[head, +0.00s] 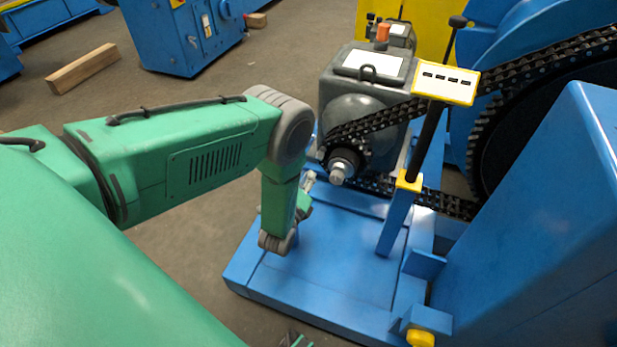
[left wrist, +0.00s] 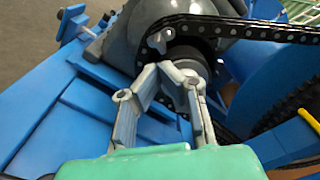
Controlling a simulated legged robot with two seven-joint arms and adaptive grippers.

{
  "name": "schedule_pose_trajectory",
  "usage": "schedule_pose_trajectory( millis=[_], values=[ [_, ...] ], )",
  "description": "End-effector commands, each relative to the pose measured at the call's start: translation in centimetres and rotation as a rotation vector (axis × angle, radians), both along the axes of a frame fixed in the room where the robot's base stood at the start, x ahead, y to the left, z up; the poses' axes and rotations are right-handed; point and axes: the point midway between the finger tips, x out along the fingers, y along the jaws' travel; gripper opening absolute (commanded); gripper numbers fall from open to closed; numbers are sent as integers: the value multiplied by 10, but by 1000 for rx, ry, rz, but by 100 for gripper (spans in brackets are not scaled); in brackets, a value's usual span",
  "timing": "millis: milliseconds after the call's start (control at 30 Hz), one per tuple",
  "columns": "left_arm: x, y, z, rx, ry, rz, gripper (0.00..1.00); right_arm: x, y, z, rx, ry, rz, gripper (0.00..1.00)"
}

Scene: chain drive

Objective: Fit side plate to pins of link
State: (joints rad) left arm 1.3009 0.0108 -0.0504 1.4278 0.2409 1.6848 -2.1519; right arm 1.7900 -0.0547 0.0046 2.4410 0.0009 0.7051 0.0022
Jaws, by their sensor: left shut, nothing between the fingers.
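The black roller chain (head: 400,112) runs from the small sprocket on the motor shaft (head: 343,165) to the big wheel at right. In the left wrist view the chain (left wrist: 240,30) crosses the top. A small pale grey piece (left wrist: 160,40) shows at the chain's left end there; I cannot tell whether it is the link or the side plate. I cannot make out the pins. My left gripper (head: 309,178) is shut and empty beside the sprocket. Its fingers (left wrist: 178,72) show in front of the shaft end. A green and grey part at the bottom edge may be my right gripper (head: 295,340).
A yellow-rimmed plate with dark slots (head: 448,84) stands on a post right of the sprocket. The grey motor housing (head: 365,85) is behind. A blue guard (head: 530,220) blocks the right. The blue base (head: 320,270) has clear room in front.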

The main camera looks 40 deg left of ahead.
Motion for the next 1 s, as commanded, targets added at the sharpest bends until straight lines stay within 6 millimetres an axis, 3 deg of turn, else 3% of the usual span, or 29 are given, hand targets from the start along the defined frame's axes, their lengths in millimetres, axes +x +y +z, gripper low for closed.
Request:
schedule_pose_trajectory(
  millis=[500,1000],
  values=[
    [50,12,-2,0,-1,1,0,0,0,-29,0,1,0,40],
    [54,13,0,-1,-1,-1,0,0,0,-29,0,0,0,40]
  ],
)
